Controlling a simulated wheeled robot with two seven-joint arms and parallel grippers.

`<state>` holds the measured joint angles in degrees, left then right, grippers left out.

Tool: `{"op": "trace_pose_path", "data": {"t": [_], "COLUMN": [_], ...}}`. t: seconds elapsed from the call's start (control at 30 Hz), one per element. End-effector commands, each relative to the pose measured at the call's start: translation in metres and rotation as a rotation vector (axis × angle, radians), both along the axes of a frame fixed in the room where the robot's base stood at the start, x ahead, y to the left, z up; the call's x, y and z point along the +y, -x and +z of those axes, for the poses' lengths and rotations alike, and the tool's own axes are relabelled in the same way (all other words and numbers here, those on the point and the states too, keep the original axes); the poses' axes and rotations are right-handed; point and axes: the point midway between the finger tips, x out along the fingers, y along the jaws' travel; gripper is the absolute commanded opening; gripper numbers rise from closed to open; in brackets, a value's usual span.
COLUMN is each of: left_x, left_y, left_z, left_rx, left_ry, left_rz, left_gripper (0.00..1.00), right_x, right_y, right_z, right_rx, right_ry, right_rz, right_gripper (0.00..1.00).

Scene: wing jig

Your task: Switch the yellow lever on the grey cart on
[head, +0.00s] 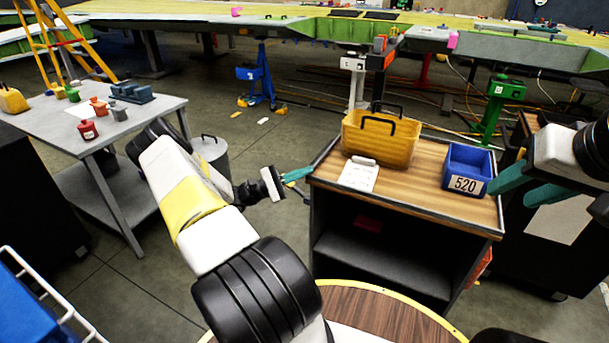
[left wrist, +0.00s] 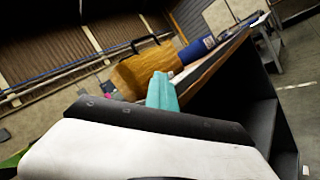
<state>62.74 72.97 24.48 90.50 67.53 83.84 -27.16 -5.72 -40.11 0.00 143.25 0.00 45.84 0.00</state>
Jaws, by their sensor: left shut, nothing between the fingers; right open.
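No yellow lever can be made out in either view. A dark grey cart (head: 333,214) with a wood top stands at the centre, and its dark body also shows in the left wrist view (left wrist: 236,92). My left gripper (head: 306,173) is shut and empty, its teal fingers at the cart's left edge near the back left corner. I cannot tell whether they touch it. The closed fingers (left wrist: 160,92) also show in the left wrist view. My right gripper (head: 508,194) is open and empty at the cart's right side, close to the blue bin.
On the cart are a yellow bin (head: 375,145), a white paper (head: 358,176) and a blue bin marked 520 (head: 467,170). A grey table (head: 150,108) with small coloured objects stands left. A round wood table (head: 372,312) is in front.

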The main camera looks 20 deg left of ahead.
Motion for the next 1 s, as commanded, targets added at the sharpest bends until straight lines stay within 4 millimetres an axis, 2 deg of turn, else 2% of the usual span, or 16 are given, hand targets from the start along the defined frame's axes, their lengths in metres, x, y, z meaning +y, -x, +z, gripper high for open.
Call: {"op": "trace_pose_path", "data": {"t": [0.03,0.3,0.4,0.53,1.0], "left_x": [0.052,0.117,0.132,0.142,0.143], "left_y": [-0.009,0.013,0.021,0.028,0.026], "left_z": [-0.099,-0.170,-0.187,-0.199,-0.200], "left_rx": [0.215,0.215,0.213,0.211,0.209], "left_ry": [-0.152,0.091,0.144,0.178,0.187], "left_rz": [0.203,0.509,0.584,0.639,0.651], "left_gripper": [0.00,0.00,0.00,0.00,0.00], "right_x": [0.000,0.000,0.000,0.000,0.000], "right_y": [0.000,0.000,0.000,0.000,0.000], "right_z": [0.000,0.000,0.000,0.000,0.000], "right_rx": [0.000,0.000,0.000,0.000,0.000], "right_ry": [0.000,0.000,0.000,0.000,0.000], "right_rz": [0.000,0.000,0.000,0.000,0.000], "right_gripper": [0.43,0.43,0.43,0.43,0.43]}}
